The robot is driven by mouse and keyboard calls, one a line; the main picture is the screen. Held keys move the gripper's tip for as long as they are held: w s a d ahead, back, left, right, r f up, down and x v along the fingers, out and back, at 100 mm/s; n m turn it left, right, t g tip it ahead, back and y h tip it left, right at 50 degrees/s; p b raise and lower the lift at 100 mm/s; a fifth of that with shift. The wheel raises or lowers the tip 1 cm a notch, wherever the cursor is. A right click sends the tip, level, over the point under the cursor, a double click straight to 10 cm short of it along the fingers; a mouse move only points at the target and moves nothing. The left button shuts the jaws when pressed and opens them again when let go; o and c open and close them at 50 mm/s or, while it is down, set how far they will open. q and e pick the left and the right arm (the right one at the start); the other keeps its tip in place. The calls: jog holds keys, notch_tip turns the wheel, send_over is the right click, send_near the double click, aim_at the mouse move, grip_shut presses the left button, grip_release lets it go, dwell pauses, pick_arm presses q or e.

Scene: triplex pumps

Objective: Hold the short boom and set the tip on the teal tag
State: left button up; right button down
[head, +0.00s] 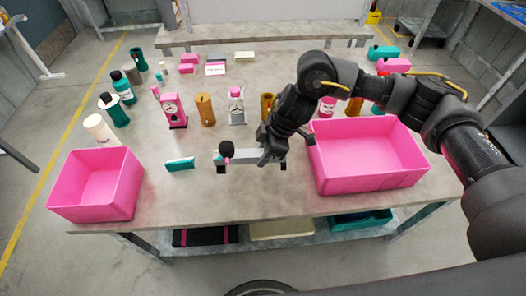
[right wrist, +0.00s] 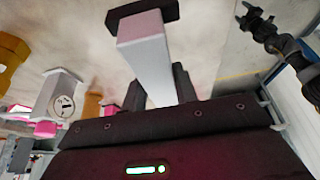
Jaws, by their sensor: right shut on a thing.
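In the right wrist view the grey bar (right wrist: 152,62) runs between my dark fingers to a black end piece (right wrist: 142,18). The teal tag (head: 180,164), a small teal block with a pale edge, stands left of the knob, apart from it. What looks like my left gripper (right wrist: 248,18) is small at the wrist view's top right.
A pink bin (head: 330,178) stands just right of my right gripper; another pink bin (head: 96,207) is at the left front. Behind stand pumps (head: 173,110) with gauges, an ochre cylinder (head: 205,110) and several bottles (head: 122,88). Bare table lies in front of the tag.

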pick_arm(q)
jog(key=shift+f+b, duration=2.2)
jog(key=shift+f, duration=0.05)
pick_arm(e)
jog(key=shift+f, duration=4.05)
pick_arm(q)
jog(key=shift+o, duration=0.2)
